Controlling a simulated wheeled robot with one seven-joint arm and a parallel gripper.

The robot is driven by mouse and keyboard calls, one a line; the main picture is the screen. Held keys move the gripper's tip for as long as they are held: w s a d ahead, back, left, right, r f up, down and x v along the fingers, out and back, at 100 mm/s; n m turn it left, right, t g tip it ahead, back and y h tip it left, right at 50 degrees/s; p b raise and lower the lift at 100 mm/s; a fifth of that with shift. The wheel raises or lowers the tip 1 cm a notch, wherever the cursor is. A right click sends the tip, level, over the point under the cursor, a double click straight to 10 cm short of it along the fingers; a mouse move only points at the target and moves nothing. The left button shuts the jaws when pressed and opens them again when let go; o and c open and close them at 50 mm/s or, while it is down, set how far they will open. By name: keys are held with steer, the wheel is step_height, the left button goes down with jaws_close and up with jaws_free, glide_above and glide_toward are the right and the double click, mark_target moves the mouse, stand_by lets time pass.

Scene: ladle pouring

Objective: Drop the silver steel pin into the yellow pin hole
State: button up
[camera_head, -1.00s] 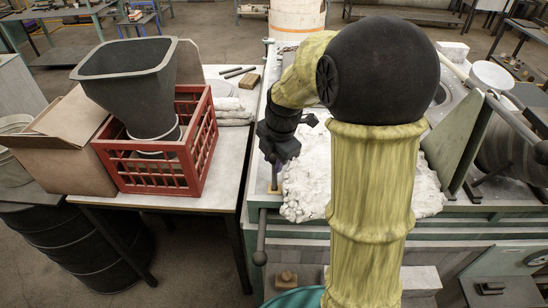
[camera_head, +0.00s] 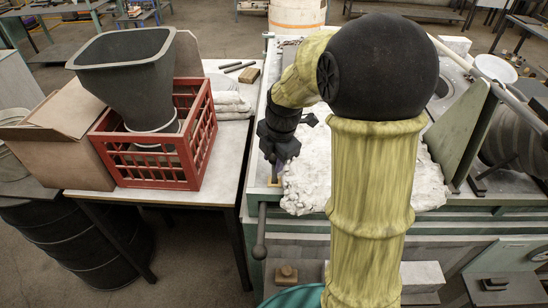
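My gripper (camera_head: 279,158) is dark and points down over the left edge of the green machine bench, below the yellow-green arm. A small greyish-purple bit (camera_head: 281,165) shows at its fingertips; it may be part of the silver steel pin, but it is too small to be sure. A small yellow piece (camera_head: 275,182) on the bench edge lies just below the gripper and looks like the yellow pin hole. Its opening cannot be made out. The fingers are too dark and small to tell whether they are open or shut.
White lumpy material (camera_head: 312,160) lies right of the gripper. A red crate (camera_head: 150,175) holding a dark funnel (camera_head: 125,80) stands on the table at left, beside a cardboard box (camera_head: 60,135). A lever (camera_head: 260,235) stands at the bench's front left.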

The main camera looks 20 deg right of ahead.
steer(key=o, duration=0.4)
steer(key=s+r, duration=0.1)
steer(key=r, duration=0.4)
steer(key=s+d+r+b, duration=0.1)
steer(key=r, duration=0.5)
steer(key=s+r+b, duration=0.1)
steer(key=r, duration=0.5)
steer(key=shift+d, duration=0.15)
steer(key=shift+f, duration=0.1)
stand_by(0.3)
steer(key=s+f+m+p, duration=0.2)
steer(key=s+f+m, duration=0.1)
steer(key=m, duration=0.4)
steer(key=s+f+m+p, duration=0.3)
steer(key=f+m, duration=0.3)
steer(key=m, duration=0.2)
steer(key=s+a+f+m+p, duration=0.1)
steer(key=s+f+m+p, duration=0.1)
steer(key=s+f+m, duration=0.3)
steer(key=shift+s+a+m+t+h+p, duration=0.15)
steer(key=shift+m+t+h+p, duration=0.2)
steer(key=shift+m, duration=0.95)
